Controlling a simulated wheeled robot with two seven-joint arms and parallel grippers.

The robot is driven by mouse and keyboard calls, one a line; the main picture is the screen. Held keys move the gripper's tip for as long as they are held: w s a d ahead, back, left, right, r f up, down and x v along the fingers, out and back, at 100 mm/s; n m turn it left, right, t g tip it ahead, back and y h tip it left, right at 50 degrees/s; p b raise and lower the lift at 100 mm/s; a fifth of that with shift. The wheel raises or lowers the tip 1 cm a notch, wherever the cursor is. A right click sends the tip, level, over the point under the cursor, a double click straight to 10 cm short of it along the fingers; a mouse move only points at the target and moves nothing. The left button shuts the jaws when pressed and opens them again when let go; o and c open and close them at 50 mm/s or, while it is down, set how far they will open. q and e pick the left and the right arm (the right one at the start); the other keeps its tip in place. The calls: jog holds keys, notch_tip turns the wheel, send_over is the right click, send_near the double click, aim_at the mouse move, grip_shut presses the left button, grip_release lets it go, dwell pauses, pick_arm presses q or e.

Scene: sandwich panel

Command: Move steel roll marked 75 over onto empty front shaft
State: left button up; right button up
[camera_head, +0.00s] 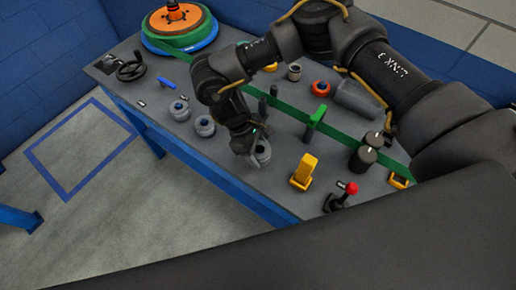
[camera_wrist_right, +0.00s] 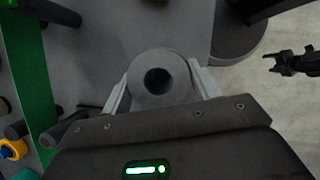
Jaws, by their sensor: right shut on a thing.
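My right gripper (camera_head: 248,150) is low over the front part of the grey bench. It is shut on a grey steel roll (camera_head: 263,153). In the right wrist view the roll (camera_wrist_right: 140,85) sits between the two pale fingers (camera_wrist_right: 158,92), with its dark bore facing the camera. No number is readable on it. Two more grey rolls, one (camera_head: 179,111) farther left and one (camera_head: 205,127) nearer, stand on the bench. Two dark bare posts (camera_head: 262,106) (camera_head: 274,90) stand behind my right gripper. A dark gripper, probably my left, shows at the right wrist view's edge (camera_wrist_right: 272,62); its jaws are unclear.
A green strip (camera_head: 340,126) runs across the bench from an orange disc (camera_head: 180,22), past a green upright (camera_head: 316,117). A yellow block (camera_head: 304,172), a red-knobbed lever (camera_head: 350,188) and dark rollers (camera_head: 362,159) stand right of my gripper. A handwheel (camera_head: 130,69) is at left.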

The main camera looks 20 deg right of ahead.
jog(key=shift+f+b, duration=1.05)
jog(key=shift+f, duration=1)
jog(key=o, duration=1.3)
notch_tip(320, 180, up, 11)
jog(key=p, duration=1)
jog(key=shift+f+p, duration=0.2)
jog(key=shift+p, duration=0.1)
jog(key=shift+f, duration=0.1)
